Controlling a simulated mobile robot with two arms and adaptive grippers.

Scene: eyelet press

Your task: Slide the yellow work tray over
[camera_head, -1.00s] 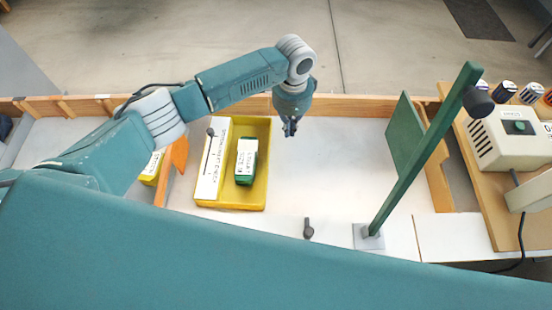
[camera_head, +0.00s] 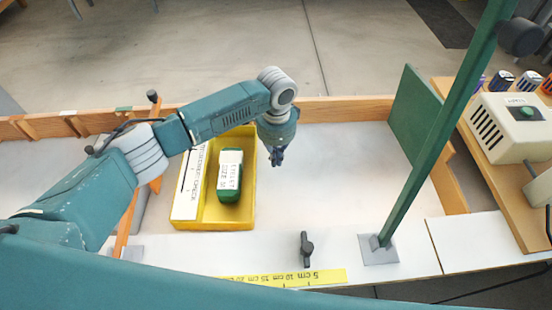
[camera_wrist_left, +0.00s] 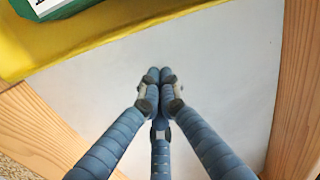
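The yellow work tray (camera_head: 249,205) stands on the white worktop, left of centre in the head view. It holds a white labelled strip (camera_head: 188,190) along its left side and a green box with a white label (camera_head: 229,183). My left gripper (camera_head: 277,158) points down just right of the tray, near its far right side, with a small gap showing. In the left wrist view the gripper's fingers (camera_wrist_left: 160,76) meet at their tips with nothing between them. The tray's yellow wall (camera_wrist_left: 100,42) lies beyond the fingertips, apart from them. My right gripper is out of view.
A green post (camera_head: 440,125) with a green panel (camera_head: 415,110) rises at the right. A dark knob (camera_head: 306,246) and a yellow ruler strip (camera_head: 320,277) are at the front edge. A wooden rail (camera_head: 345,108) bounds the back. The worktop right of the tray is clear.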

